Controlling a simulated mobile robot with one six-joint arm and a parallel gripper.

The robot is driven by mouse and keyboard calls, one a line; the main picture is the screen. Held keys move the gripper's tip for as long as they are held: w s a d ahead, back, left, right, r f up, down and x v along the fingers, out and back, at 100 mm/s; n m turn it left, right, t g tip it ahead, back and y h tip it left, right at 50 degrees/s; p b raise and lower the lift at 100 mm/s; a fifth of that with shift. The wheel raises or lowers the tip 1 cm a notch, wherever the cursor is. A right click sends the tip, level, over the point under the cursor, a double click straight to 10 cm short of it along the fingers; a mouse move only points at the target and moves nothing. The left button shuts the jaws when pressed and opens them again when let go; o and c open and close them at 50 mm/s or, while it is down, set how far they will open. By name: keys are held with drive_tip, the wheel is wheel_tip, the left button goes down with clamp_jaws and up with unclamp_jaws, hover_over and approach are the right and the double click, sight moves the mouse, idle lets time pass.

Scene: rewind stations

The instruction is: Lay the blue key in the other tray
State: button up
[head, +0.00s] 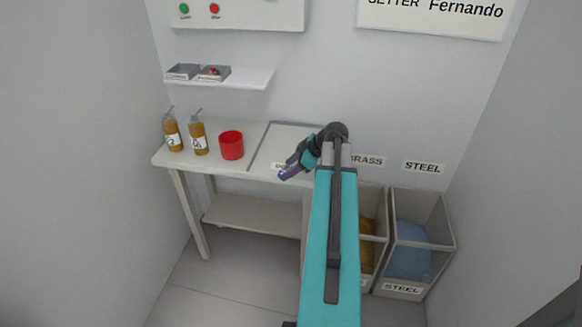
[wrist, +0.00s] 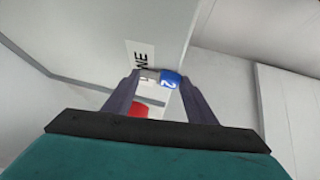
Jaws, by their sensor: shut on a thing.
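My gripper (head: 286,173) is shut on the blue key, held near the front edge of the table by the label whose end reads NE. In the wrist view the key's blue tag (wrist: 169,79), marked 2, shows between the fingertips (wrist: 159,78), with a grey part beside it. In the head view only a small bit of blue (head: 282,175) shows at the fingertips. Two small grey trays stand on the wall shelf: a left tray (head: 182,77), with no key visible in it, and a right tray (head: 213,79) with a small red thing in it. Their labels are too small to read.
The wall shelf (head: 235,81) hangs above the table (head: 230,173). On the table stand two amber bottles (head: 172,136) (head: 199,139) and a red cup (head: 231,146). Bins marked BRASS and STEEL (head: 402,291) stand at the right. A red patch (wrist: 138,109) shows between my fingers.

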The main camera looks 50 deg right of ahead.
drive_tip(key=o, duration=1.1)
drive_tip(key=shift+c, duration=0.2)
drive_tip(key=shift+r, duration=0.15)
drive_tip(key=b+v, duration=0.1)
drive_tip(key=v, duration=1.1)
drive_tip(key=shift+c, duration=0.3)
